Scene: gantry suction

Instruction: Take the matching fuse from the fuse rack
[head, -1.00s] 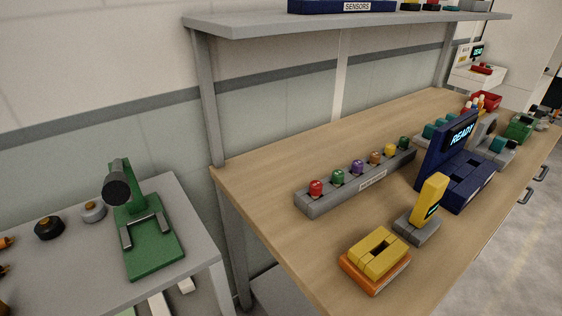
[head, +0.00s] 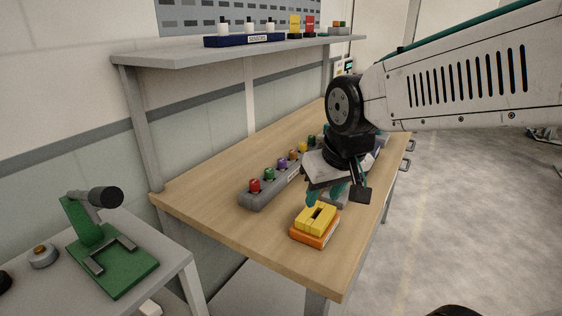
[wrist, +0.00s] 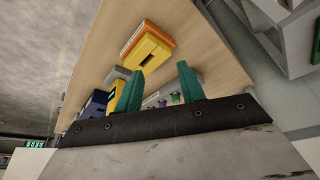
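The fuse rack (head: 262,198) is a long grey bar on the wooden bench. It carries a row of fuses: a red fuse (head: 254,186) nearest, then a green fuse (head: 269,173), a purple fuse (head: 283,163), an orange one, a yellow one and another green one. Which fuse matches cannot be told. My gripper (head: 333,196) hangs above the bench, right of the rack, empty. In the wrist view its teal fingers (wrist: 160,82) stand apart, with a green fuse (wrist: 175,98) and a purple fuse farther off in the gap. The red fuse is not clearly seen there.
A yellow block on an orange base (head: 315,226) sits at the bench's near end, close below my gripper. A yellow meter (wrist: 115,93) and a navy device (wrist: 94,104) stand beyond it. A shelf (head: 230,47) overhangs the back. A green stand (head: 100,245) is on the left side table.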

